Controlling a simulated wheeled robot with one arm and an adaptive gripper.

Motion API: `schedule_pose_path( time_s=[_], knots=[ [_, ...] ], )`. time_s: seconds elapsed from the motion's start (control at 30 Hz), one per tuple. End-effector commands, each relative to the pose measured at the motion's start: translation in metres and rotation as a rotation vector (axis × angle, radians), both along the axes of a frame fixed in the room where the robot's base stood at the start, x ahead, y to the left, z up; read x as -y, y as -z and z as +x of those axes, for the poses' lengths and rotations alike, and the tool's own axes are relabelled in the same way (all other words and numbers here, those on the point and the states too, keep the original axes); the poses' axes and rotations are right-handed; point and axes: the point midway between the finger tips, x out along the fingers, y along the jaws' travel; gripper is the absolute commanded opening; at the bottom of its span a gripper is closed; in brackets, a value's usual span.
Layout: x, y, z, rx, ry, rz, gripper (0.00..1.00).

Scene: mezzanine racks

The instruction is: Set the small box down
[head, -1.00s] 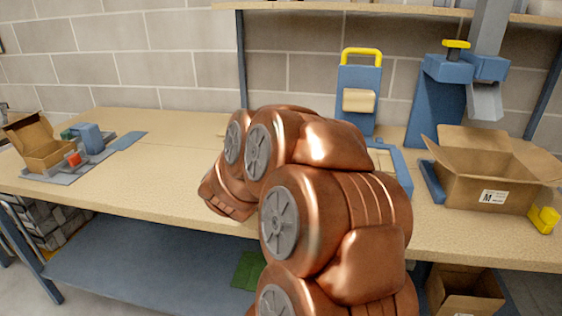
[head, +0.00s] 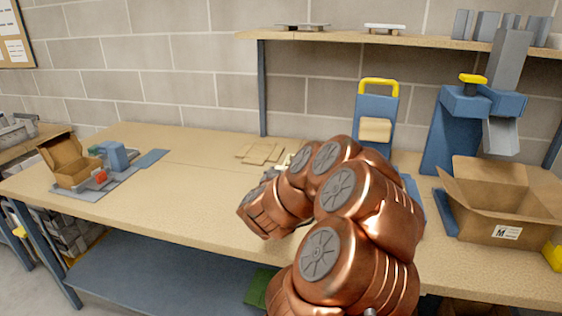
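A small open cardboard box (head: 72,172) stands with its lid up on the grey fixture plate (head: 88,191) at the left of the bench. A larger open cardboard box (head: 478,222) with an "M" label stands at the right. I cannot tell from this view whether another small box is held. My copper-coloured arm fills the middle and reaches over the bench. My gripper is hidden behind the arm, so its fingers and anything in them do not show.
The wooden bench (head: 180,200) is clear between the fixture and my arm. Flat tan pieces (head: 262,152) lie near the back. A blue stand with a yellow handle (head: 378,108) and a blue press (head: 455,125) stand behind. A shelf (head: 340,38) runs above.

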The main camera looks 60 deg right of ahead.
Motion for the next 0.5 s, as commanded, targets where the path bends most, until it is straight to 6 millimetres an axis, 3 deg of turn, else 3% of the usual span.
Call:
schedule_pose_path(
  time_s=[0.17, 0.5],
  knots=[
    [0.007, -0.003, 0.002, 0.005, 0.01, 0.005, 0.25],
    [0.044, 0.003, 0.032, 0.004, 0.009, -0.002, 0.25]
  ],
)
